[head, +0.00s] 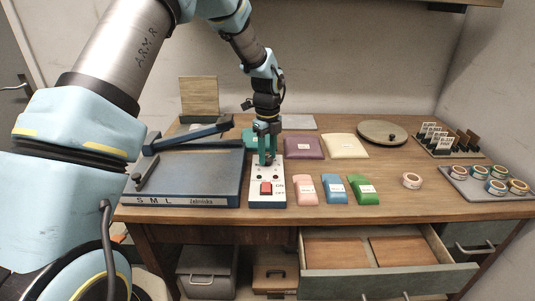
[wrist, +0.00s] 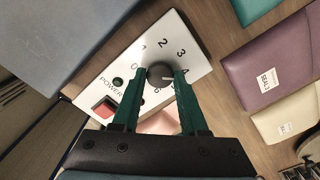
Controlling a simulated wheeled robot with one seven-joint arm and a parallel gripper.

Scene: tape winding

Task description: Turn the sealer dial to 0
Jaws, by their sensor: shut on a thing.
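The sealer (head: 190,178) is a blue-grey machine on the left of the desk, with a raised arm and a white control panel (head: 258,199) on its right side. In the wrist view the panel (wrist: 118,72) carries a round dark dial (wrist: 160,73) ringed by printed numbers, with 0 at its left. A light mark on the dial seems to point right, away from 0; it is hard to read. My gripper (head: 266,163) points down over the panel. In the wrist view its green fingers (wrist: 161,82) are shut on the dial, one on each side. In the head view the fingers hide the dial.
A red power switch (head: 266,188) sits on the panel in front of my fingers. Pink (head: 305,190), blue (head: 336,189) and green (head: 364,189) packets lie to the right, with purple (head: 303,148) and cream (head: 345,146) ones behind. An open drawer (head: 390,282) juts out below.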

